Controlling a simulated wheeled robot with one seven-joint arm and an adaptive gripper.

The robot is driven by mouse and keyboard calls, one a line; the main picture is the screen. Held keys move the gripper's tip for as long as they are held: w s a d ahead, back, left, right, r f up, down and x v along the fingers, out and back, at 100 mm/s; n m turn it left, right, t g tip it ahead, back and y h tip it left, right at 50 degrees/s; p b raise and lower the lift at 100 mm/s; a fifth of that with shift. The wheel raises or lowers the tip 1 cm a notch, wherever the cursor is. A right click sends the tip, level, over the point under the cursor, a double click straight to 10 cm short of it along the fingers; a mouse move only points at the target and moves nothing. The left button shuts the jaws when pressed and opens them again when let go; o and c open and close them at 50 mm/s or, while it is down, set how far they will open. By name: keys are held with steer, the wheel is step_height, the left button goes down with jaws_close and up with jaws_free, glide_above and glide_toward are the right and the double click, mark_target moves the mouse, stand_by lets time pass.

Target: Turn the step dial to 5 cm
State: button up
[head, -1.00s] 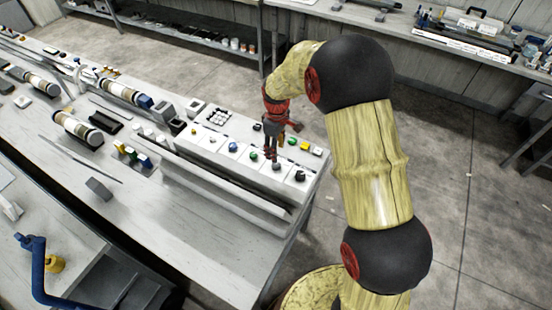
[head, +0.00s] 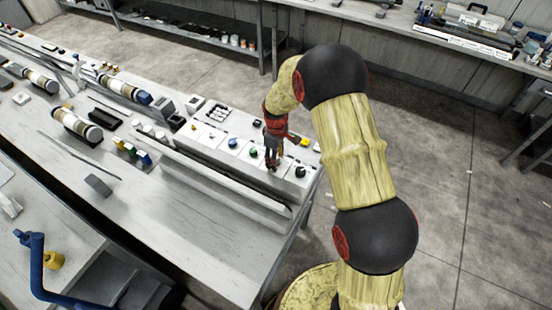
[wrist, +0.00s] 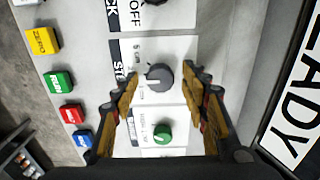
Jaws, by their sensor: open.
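The step dial (wrist: 159,76) is a round dark grey knob on a white plate in the wrist view. Its white pointer line points left. A "5 cm" label (wrist: 139,50) is printed at its upper left; smaller labels lower on its left are too small to read surely. My gripper (wrist: 161,88) is open, with one finger left of the dial and one right, and gaps still show between them and the knob. In the head view my gripper (head: 272,166) is down at the panel and hides most of the dial.
A black OFF knob (wrist: 156,4) and a green knob (wrist: 163,133) flank the dial on the same panel. Yellow ZERO (wrist: 42,41), green (wrist: 58,82), red and blue buttons lie to the left. A READY sign (wrist: 301,100) is at the right.

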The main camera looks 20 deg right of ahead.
steer(key=shift+c, duration=0.8)
steer(key=c, duration=1)
steer(key=shift+m, duration=0.3)
steer(key=m, duration=0.3)
steer(key=shift+r+m+p, duration=0.1)
steer(key=shift+m+p, duration=0.2)
steer(key=shift+p, duration=0.05)
steer(key=m, duration=0.4)
steer(key=shift+m, duration=0.3)
steer(key=shift+p, duration=0.3)
steer(key=o, duration=1.2)
steer(key=shift+c, duration=0.2)
